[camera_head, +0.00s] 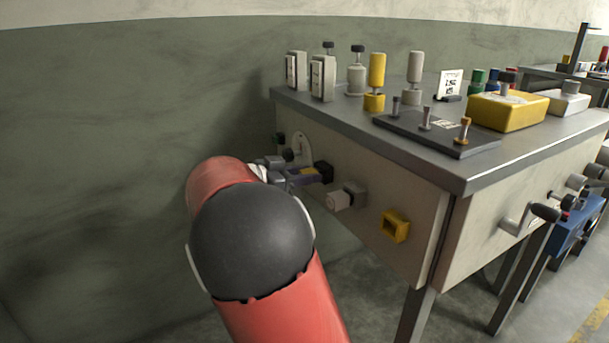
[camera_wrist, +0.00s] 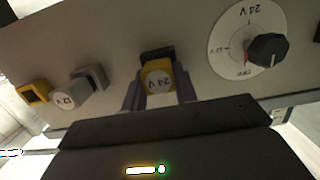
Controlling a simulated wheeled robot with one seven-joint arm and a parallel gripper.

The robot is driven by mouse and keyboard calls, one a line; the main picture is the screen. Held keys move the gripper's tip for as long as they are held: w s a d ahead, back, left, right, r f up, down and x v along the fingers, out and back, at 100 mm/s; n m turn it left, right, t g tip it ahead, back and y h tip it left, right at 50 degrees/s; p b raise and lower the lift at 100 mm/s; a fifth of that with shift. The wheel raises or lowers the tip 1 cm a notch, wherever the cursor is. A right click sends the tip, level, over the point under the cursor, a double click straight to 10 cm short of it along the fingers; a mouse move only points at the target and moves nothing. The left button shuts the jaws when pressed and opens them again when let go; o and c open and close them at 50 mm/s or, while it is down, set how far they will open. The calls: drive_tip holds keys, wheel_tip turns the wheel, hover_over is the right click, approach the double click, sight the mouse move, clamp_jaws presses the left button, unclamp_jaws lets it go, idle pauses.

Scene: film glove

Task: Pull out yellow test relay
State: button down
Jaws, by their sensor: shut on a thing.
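The yellow test relay (camera_wrist: 159,82), its round label marked 24 V, is at the front panel of the bench in the wrist view. A black socket (camera_wrist: 157,54) is directly behind it; I cannot tell how deep the relay sits in it. My gripper (camera_wrist: 158,90) is shut on the relay, one finger on each side. In the head view my gripper (camera_head: 302,175) is at the panel beside the black socket (camera_head: 324,172). Only a small yellow patch of the relay (camera_head: 308,171) shows there between the fingers.
A grey block (camera_head: 345,197) and a yellow square socket (camera_head: 396,226) sit along the panel to the right. A dial with a black knob (camera_wrist: 268,49) is close to my gripper. Relays, posts and a yellow box (camera_head: 505,111) stand on the bench top (camera_head: 465,175).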

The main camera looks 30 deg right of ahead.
drive_tip(key=shift+a, duration=0.15)
drive_tip(key=shift+s+a+b, duration=0.1)
drive_tip(key=shift+a+b, duration=0.7)
drive_tip(key=shift+a, duration=1.55)
drive_tip(key=shift+a, duration=0.1)
drive_tip(key=shift+a+b, duration=0.75)
drive_tip(key=shift+a, duration=0.65)
